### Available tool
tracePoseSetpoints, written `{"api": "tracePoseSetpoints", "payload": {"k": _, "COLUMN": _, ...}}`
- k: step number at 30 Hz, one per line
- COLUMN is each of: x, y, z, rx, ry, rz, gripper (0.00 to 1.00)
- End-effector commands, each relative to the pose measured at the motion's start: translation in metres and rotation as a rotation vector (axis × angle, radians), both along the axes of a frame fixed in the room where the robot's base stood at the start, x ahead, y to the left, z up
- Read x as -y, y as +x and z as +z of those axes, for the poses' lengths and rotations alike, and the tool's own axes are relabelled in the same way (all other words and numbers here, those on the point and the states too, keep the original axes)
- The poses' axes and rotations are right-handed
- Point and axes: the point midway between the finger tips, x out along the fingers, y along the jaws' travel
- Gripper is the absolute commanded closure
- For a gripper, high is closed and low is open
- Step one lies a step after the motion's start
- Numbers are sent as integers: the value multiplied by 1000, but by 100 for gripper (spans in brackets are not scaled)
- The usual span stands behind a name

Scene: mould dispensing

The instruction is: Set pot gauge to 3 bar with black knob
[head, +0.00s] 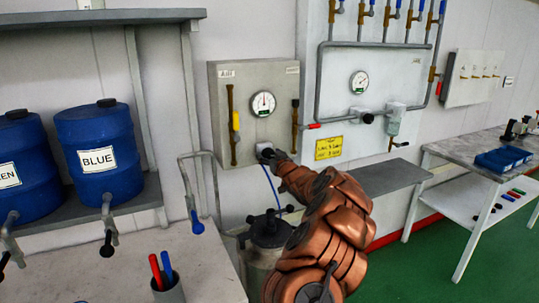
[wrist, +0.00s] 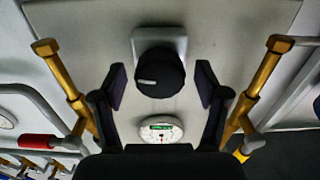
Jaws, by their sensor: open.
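The black knob (wrist: 160,73) sits on a pale square mount on the grey panel (head: 225,140), below the white round gauge (head: 263,104). The gauge needle points roughly straight up in the head view, but the numbers are too small to read. The gauge also shows in the wrist view (wrist: 160,129), partly cut off by my gripper's body. My gripper (wrist: 161,75) is open, with one finger on each side of the knob and a visible gap to both. In the head view my gripper (head: 268,156) is at the panel's lower edge and partly hides the knob.
The pot (head: 266,235) stands below the panel, with a blue hose above it. Brass pipes (head: 232,125) flank the gauge, one with a yellow handle. Blue drums (head: 99,150) and a bench (head: 205,270) are left. A second gauge (head: 359,82) is right.

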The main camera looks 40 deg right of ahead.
Motion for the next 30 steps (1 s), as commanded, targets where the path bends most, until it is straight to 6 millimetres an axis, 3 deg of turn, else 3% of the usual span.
{"api": "tracePoseSetpoints", "payload": {"k": 10, "x": 0, "y": 1, "z": 0, "rx": 1, "ry": -1, "rz": 0, "gripper": 27}}
{"api": "tracePoseSetpoints", "payload": {"k": 27, "x": 0, "y": 1, "z": 0, "rx": 1, "ry": -1, "rz": 0, "gripper": 86}}
{"api": "tracePoseSetpoints", "payload": {"k": 30, "x": 0, "y": 1, "z": 0, "rx": -1, "ry": -5, "rz": 0, "gripper": 86}}
